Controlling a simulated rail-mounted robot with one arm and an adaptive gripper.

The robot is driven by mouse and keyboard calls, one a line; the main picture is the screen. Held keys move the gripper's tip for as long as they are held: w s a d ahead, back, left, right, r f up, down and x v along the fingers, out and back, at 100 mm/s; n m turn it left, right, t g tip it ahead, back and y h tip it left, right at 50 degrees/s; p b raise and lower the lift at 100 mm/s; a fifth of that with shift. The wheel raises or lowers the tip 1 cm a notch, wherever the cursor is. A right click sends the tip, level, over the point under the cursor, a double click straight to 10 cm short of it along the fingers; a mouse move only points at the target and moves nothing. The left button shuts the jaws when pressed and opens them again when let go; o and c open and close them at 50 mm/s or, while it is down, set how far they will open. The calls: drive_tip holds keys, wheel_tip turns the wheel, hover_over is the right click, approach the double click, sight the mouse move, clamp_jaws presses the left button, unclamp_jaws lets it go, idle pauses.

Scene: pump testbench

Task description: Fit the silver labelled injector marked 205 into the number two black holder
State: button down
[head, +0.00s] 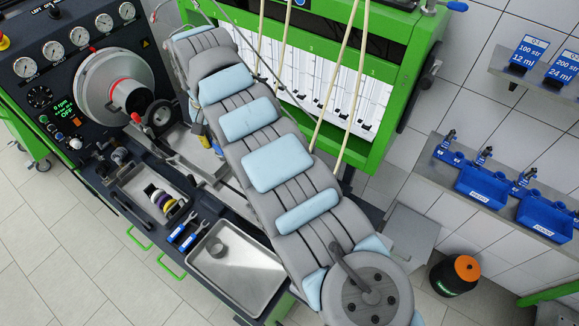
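Several small dark injector-like parts stand upright along the wall shelf at the right, including a left one (449,138), a middle one (485,155) and a right one (524,177). They are too small to read any marking, so I cannot tell which is 205. I cannot make out a number two black holder; part of the bench is hidden behind my arm. My grey arm with light-blue pads stretches from the lower right to the upper left across the bench. My gripper is not in view.
The shelf (428,170) carries blue bins (485,187). A green-framed cabinet (395,110) stands behind my arm. A black bin with an orange top (466,268) stands on the floor.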

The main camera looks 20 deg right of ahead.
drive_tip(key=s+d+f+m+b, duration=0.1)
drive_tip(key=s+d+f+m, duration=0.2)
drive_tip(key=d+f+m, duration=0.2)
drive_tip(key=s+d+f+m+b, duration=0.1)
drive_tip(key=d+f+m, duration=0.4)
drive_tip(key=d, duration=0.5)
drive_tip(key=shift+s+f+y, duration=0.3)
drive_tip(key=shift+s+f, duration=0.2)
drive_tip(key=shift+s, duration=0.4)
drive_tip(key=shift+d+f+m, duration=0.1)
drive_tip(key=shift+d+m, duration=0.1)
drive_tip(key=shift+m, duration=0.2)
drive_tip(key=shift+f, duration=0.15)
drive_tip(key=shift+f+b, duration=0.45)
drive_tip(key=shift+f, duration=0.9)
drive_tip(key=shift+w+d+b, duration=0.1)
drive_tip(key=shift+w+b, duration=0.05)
drive_tip(key=shift+b, duration=0.45)
idle(0.6)
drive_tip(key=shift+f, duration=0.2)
